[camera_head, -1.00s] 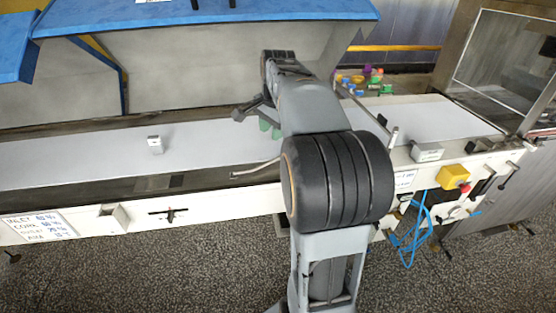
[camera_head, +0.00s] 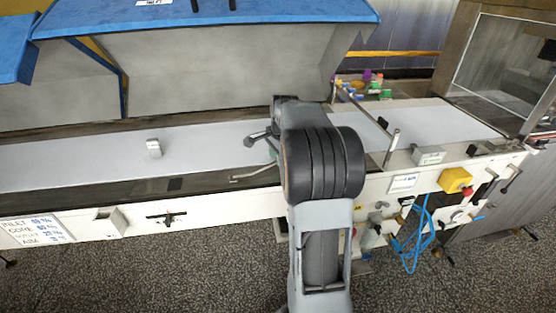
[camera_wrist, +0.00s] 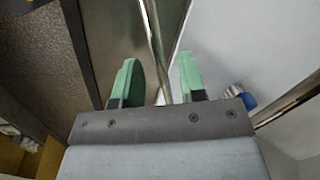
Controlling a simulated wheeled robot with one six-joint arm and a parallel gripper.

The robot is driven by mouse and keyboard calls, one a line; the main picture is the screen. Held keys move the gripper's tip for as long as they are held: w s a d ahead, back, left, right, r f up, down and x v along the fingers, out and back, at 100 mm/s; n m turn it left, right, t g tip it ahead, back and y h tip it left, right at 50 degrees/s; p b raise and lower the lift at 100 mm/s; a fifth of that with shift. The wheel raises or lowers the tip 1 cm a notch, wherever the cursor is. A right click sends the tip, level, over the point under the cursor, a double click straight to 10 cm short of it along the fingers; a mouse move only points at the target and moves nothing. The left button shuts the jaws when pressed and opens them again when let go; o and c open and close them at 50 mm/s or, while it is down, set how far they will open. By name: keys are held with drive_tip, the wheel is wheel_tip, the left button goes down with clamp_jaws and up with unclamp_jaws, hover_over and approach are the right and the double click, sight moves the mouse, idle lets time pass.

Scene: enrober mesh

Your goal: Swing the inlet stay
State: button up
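A thin bent metal rod (camera_head: 252,174), which looks like the inlet stay, projects over the front edge of the conveyor, left of my arm. My gripper (camera_head: 270,143) is low over the belt just beyond it, mostly hidden behind my arm. In the wrist view, my gripper's two green fingers (camera_wrist: 157,82) are apart. A shiny metal rod (camera_wrist: 155,40), apparently the same stay, runs lengthwise between them.
The pale belt (camera_head: 80,150) carries a small white block (camera_head: 154,147). An upright metal post (camera_head: 391,148) stands right of my arm at the front rail. A yellow emergency-stop box (camera_head: 455,180) and blue cables (camera_head: 412,235) are on the front. A raised blue-edged hood (camera_head: 220,75) stands behind.

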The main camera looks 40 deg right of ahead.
drive_tip(key=shift+w+f, duration=0.1)
drive_tip(key=shift+f, duration=0.55)
clamp_jaws()
